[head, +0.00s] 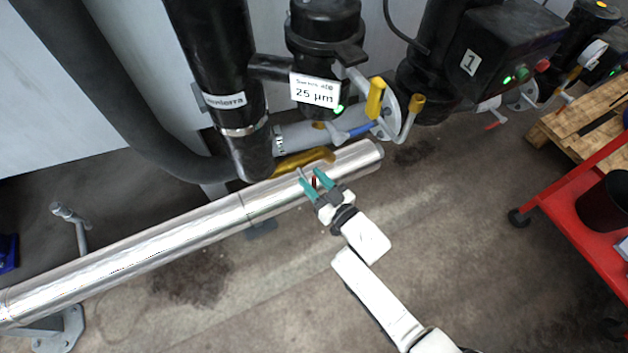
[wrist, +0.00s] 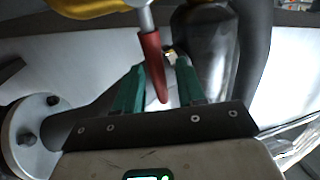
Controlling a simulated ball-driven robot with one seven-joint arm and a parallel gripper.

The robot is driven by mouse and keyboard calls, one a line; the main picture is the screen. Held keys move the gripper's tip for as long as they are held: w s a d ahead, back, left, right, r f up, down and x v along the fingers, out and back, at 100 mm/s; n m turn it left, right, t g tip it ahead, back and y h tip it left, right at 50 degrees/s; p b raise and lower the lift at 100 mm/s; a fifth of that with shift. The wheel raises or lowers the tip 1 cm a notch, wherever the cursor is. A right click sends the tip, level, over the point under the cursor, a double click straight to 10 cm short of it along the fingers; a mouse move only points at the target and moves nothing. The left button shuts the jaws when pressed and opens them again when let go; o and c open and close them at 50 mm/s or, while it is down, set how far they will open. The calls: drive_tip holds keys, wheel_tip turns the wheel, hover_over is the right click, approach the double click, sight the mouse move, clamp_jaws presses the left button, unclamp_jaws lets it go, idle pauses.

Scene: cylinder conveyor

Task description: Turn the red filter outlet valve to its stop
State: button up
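The red valve handle (wrist: 152,66) hangs from a pale metal stem in the wrist view, its tapered end pointing down between my fingers. In the head view only a small red piece of it (head: 314,182) shows between the green fingertips; the rest is hidden. My gripper (head: 313,179) is open at the silver pipe, below the filter housing (head: 322,35) labelled 25 µm. In the wrist view the gripper (wrist: 160,68) has one finger on each side of the handle. The left finger is close to it; a gap shows on the right. Contact on the left cannot be told.
A blue handle (head: 358,131) and upright yellow handles (head: 375,98) are close by on the right. The silver pipe (head: 150,246) runs across below. A red cart (head: 585,212) stands far right; floor between is clear.

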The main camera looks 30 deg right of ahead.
clamp_jaws()
idle(0.6)
